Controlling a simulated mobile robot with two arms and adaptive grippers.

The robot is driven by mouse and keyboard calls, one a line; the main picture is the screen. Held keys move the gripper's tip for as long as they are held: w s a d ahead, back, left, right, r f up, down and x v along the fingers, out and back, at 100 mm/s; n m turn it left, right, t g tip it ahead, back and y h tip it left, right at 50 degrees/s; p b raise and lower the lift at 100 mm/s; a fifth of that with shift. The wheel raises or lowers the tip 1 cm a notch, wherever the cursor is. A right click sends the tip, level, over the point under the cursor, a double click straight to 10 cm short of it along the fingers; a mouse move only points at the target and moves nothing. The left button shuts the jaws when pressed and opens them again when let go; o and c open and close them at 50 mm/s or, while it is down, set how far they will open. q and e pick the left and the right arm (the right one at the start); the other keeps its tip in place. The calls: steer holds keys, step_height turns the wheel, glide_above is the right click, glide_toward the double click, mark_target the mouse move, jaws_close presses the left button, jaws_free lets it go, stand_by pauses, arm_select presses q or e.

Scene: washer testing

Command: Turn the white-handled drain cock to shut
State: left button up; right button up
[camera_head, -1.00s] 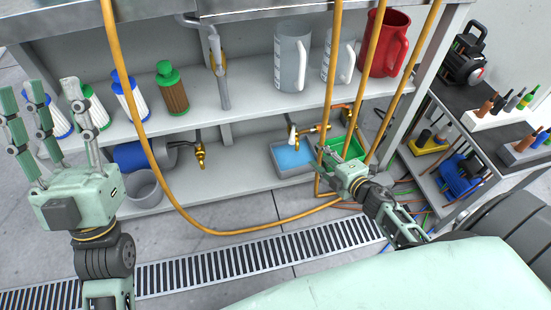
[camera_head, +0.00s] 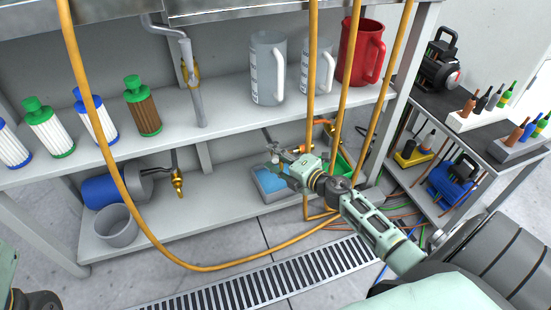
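The white-handled drain cock is at the lower shelf's right part, above a grey tray of blue liquid (camera_head: 270,183). My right gripper (camera_head: 274,152) is at the cock, and its fingers cover the spot where the white handle was seen. I cannot make out the handle, its angle, or whether the fingers touch it. The fingers are small and overlap the cock, so their opening is unclear. Only a bit of my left arm shows at the lower left corner; its fingers are out of view.
A second brass cock (camera_head: 178,182) hangs by a blue cylinder (camera_head: 103,191), with a grey bucket (camera_head: 116,226) below left. Orange hoses (camera_head: 312,70) hang in front of the shelves near my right arm. A green tray (camera_head: 343,164) is behind my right gripper. Jugs and filters fill the upper shelf.

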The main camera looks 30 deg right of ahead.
steer(key=shift+w, duration=0.1)
jaws_close()
stand_by(0.3)
